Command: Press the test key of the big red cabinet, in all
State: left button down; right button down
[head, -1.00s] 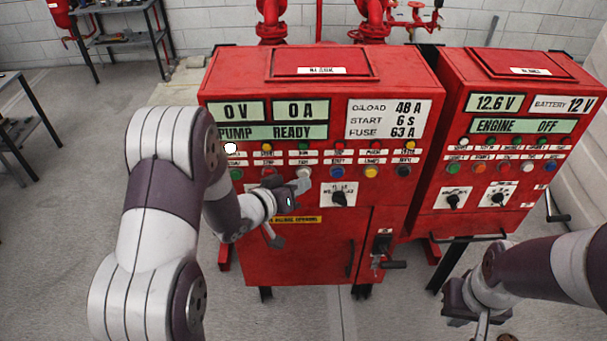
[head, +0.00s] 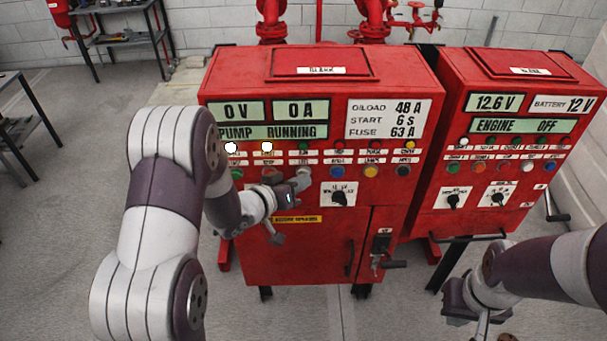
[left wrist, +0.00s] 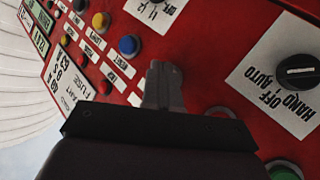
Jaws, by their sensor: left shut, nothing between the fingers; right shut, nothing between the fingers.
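The big red cabinet (head: 320,245) stands in the middle of the head view. Its display (head: 273,132) reads "PUMP RUNNING", with 0 V and 0 A above. Two lamps at the upper left glow white. Below the lamps is a row of coloured keys. My left gripper (head: 303,184) is shut and empty, its tips at the white key (head: 304,172). In the left wrist view the shut fingers (left wrist: 163,85) point at the panel and hide that key; contact cannot be told. The blue key (left wrist: 130,46) is beside them. My right gripper (head: 470,308) is shut and empty, low at the right.
A second red cabinet (head: 505,210), reading "ENGINE OFF", stands at the right. A rotary switch (head: 340,198) sits just right of my left gripper, and a handle (head: 390,264) juts out lower down. Grey shelving (head: 125,35) is at the back left.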

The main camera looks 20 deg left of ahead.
dwell(0.3)
pick_arm(q)
jog(key=shift+s+d, duration=0.2)
jog(key=shift+s, duration=0.6)
jog(key=s, duration=0.2)
jog(key=s+d, duration=0.1)
jog(key=s, duration=0.1)
jog(key=shift+s+d, duration=0.2)
jog(key=shift+s, duration=0.2)
dwell(0.3)
